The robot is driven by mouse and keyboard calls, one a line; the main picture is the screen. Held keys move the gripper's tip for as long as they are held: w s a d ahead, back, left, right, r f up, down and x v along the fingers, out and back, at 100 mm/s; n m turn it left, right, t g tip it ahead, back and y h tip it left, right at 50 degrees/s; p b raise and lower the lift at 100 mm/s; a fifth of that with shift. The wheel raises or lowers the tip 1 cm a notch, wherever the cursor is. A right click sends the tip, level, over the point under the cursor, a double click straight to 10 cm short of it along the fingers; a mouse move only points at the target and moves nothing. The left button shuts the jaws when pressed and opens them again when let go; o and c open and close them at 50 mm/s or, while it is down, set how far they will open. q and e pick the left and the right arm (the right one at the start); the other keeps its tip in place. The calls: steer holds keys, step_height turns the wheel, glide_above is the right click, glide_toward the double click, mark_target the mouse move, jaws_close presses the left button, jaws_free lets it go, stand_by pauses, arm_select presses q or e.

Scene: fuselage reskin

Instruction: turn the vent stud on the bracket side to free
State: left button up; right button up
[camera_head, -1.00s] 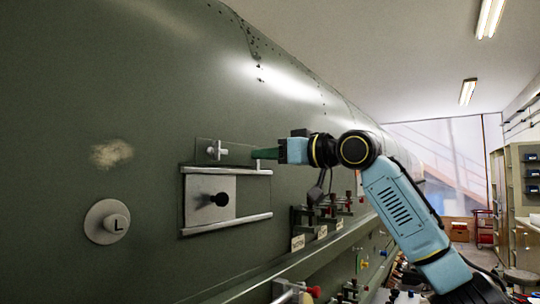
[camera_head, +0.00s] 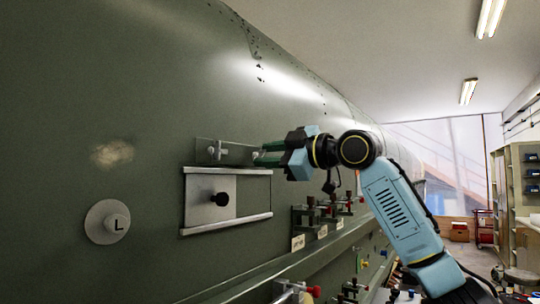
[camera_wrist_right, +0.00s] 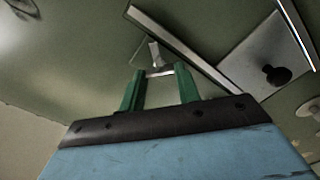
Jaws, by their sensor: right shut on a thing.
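My right gripper (camera_head: 262,153) reaches in from the right to the upper right of the panel fitting. Its two green fingers are shut on the right-hand vent stud. In the right wrist view the stud's metal crossbar (camera_wrist_right: 160,72) spans between the fingertips (camera_wrist_right: 160,74), with its pale shank (camera_wrist_right: 154,52) beyond. In the head view the fingers mostly hide this stud. A second, similar stud (camera_head: 217,150) stands free at the left end of the same plate (camera_head: 235,147). I cannot tell from any label which stud is on the bracket side. My left gripper is not in view.
Below the studs, a sliding panel (camera_head: 230,187) with a black knob (camera_head: 220,199) sits between two rails. A round disc marked L (camera_head: 107,222) is at the left. Labelled clamps (camera_head: 312,212) and a ledge (camera_head: 285,262) lie below the arm.

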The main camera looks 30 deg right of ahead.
steer(key=n, duration=0.4)
steer(key=shift+n, duration=2.1)
steer(key=o, duration=1)
